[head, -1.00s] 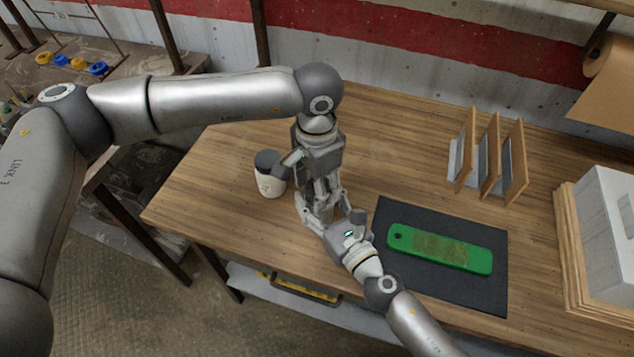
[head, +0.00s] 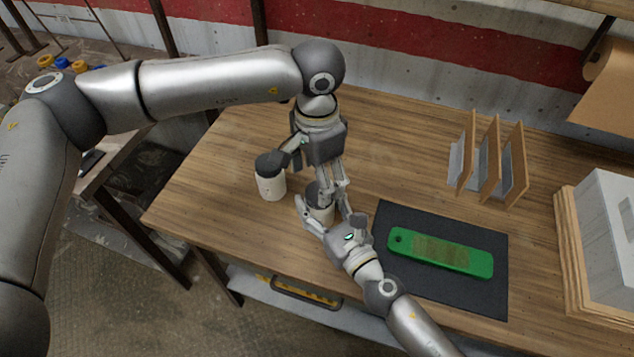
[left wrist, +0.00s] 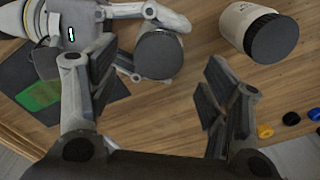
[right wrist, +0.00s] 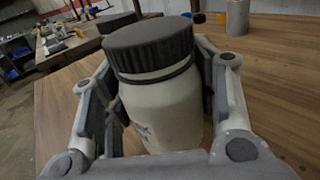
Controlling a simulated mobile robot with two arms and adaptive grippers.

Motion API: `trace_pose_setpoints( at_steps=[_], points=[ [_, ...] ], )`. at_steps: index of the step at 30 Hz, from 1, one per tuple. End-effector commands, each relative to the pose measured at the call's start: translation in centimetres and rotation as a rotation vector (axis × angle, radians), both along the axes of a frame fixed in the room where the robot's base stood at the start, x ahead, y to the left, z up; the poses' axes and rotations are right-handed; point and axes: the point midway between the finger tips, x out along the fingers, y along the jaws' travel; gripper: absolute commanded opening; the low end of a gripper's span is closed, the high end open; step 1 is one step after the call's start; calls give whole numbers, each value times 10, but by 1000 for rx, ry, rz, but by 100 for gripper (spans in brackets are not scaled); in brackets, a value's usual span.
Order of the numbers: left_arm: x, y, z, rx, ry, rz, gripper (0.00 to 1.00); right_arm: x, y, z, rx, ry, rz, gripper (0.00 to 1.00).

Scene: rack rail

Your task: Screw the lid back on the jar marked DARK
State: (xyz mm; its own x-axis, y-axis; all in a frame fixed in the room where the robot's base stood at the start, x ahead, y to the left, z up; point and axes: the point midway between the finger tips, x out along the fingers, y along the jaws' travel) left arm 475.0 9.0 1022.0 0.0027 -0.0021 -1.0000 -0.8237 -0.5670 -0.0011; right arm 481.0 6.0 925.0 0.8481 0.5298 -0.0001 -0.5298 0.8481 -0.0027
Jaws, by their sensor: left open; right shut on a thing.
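A pale jar (right wrist: 165,108) with a ribbed dark lid (right wrist: 150,45) on its mouth stands upright on the bench. My right gripper (head: 327,216) is shut around its body. Dark marks on the jar are partly hidden and I cannot read them. A dark band shows under the lid; I cannot tell how tight it is. My left gripper (head: 333,188) is open and points down above this jar. In the left wrist view the round lid top (left wrist: 160,56) lies between its spread fingers, apart from them. A second pale jar (head: 271,185) with a dark lid stands to the left.
A dark mat (head: 450,288) with a green bar (head: 440,250) lies right of my right gripper. A wooden rack (head: 490,160) stands behind it, and a white box (head: 607,225) on wood at the far right. The bench (head: 205,185) is clear left of the jars.

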Motion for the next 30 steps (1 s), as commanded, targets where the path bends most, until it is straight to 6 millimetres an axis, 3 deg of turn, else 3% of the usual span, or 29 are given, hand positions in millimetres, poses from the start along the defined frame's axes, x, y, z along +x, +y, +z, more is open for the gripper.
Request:
trace_pose_setpoints(
  at_steps=[11, 16, 30],
  points=[
    [0, 0, 7, 1, 1, 4, 68, 0, 0, -1, -2, 1, 0, 0],
    [0, 0, 7, 1, 1, 100, 68, 0, 0, -1, -2, 1, 0, 0],
    [0, -2, 13, -2, 2, 899, 68, 0, 0, -1, -2, 1, 0, 0]
  ],
)
